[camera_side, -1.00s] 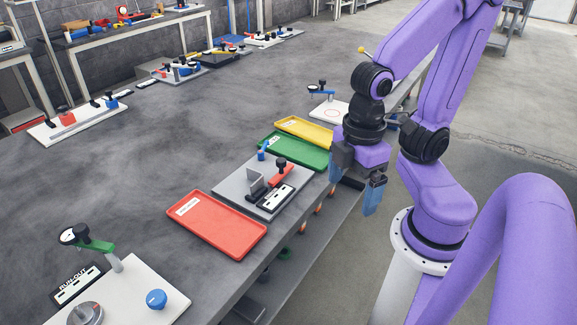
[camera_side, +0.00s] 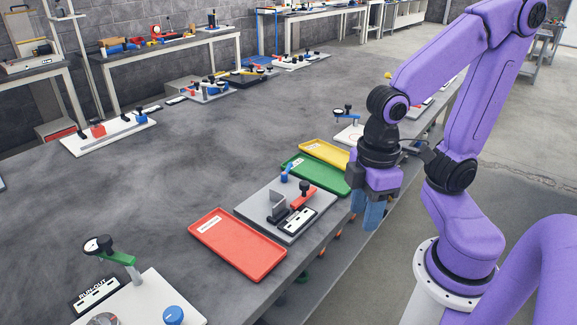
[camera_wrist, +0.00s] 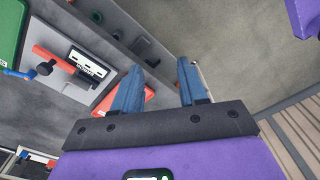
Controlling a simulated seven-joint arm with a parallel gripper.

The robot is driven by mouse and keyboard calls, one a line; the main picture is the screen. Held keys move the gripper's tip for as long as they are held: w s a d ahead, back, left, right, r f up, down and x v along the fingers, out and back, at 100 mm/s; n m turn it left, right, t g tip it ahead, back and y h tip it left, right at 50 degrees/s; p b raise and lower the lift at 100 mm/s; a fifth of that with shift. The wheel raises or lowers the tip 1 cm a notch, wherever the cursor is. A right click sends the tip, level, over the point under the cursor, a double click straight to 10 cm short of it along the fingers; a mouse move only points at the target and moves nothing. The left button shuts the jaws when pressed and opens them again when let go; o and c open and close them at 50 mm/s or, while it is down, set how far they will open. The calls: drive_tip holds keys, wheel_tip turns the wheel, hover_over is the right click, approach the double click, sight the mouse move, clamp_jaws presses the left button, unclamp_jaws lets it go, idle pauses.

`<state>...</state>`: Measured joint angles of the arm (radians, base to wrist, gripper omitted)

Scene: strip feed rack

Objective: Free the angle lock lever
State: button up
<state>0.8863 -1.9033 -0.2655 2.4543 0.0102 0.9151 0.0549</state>
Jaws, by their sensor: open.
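A grey base plate (camera_side: 256,208) near the bench's front edge carries an upright grey angle bracket (camera_side: 277,206), a red lever arm (camera_side: 303,197) with a black knob (camera_side: 305,186), and a small blue lever (camera_side: 286,173). I cannot tell which lever is the angle lock. In the wrist view the red lever arm (camera_wrist: 56,60) and the blue lever (camera_wrist: 15,73) show at the left. My gripper (camera_side: 367,214) hangs past the bench edge, right of the plate, pointing down. Its blue fingers (camera_wrist: 160,66) are apart with nothing between them, touching nothing.
A red tray (camera_side: 237,246) lies in front of the plate; green (camera_side: 316,174) and yellow (camera_side: 326,153) trays lie behind it. A run-out stand with a green arm (camera_side: 117,257) is at the near left. The middle bench top (camera_side: 190,165) is clear.

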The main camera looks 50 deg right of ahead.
drive_tip(key=w+r+m, duration=0.1)
drive_tip(key=w+m, duration=0.7)
drive_tip(key=w, duration=0.3)
drive_tip(key=m+t, duration=0.2)
drive_tip(key=m, duration=1.5)
hover_over(289, 166)
drive_tip(key=s+d, duration=0.1)
drive_tip(key=s, duration=0.2)
drive_tip(key=w+f, duration=0.1)
drive_tip(key=f, duration=1)
drive_tip(key=w+a+f, duration=0.1)
drive_tip(key=f, duration=0.4)
drive_tip(key=shift+w+f, duration=0.35)
clamp_jaws()
